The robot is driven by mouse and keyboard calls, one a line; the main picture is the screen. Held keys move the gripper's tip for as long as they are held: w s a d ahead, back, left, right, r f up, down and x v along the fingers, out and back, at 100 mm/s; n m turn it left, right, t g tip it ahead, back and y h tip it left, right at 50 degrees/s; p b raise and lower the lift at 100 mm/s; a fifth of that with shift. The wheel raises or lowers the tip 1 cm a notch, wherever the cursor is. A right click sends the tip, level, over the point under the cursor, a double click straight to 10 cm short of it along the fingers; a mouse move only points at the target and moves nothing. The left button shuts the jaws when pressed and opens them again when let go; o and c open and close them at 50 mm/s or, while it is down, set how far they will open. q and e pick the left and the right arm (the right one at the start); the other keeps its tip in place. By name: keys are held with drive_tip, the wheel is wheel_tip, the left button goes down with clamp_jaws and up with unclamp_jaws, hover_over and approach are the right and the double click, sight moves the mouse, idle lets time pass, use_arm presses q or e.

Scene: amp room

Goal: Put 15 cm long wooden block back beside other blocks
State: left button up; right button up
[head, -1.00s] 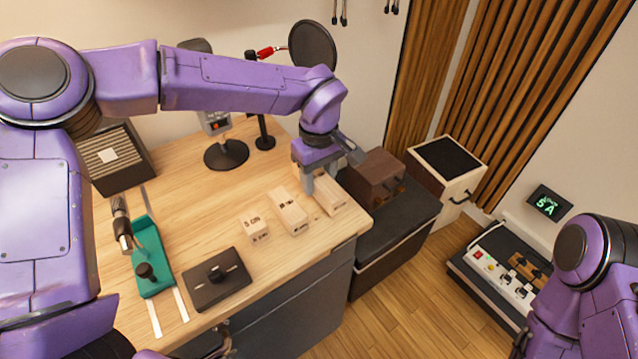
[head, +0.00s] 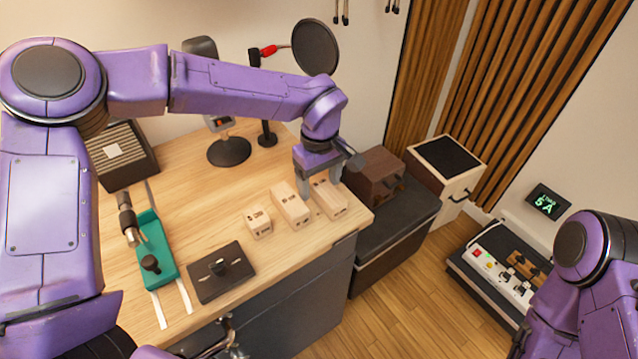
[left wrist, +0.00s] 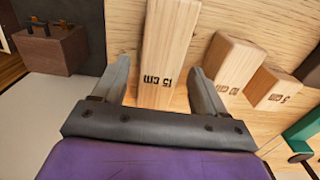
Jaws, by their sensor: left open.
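The 15 cm wooden block (head: 330,200) lies on the desk near its right corner, beside the other two blocks. It also shows in the left wrist view (left wrist: 165,50), its "15 cm" mark facing the gripper. My left gripper (head: 318,187) is open, its fingers down around the block; in the left wrist view (left wrist: 160,75) one finger is on each side, with gaps visible. The middle block (head: 290,205) and the short 5 cm block (head: 258,222) stand in a row to the left.
Microphone stands (head: 230,152) are at the back. A brown wooden box (head: 375,174) stands on a dark cabinet just right of the block. The desk's front edge is close.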

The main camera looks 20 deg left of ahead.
sight(319, 183)
use_arm(q)
wheel_tip(319, 183, up, 11)
idle(0.5)
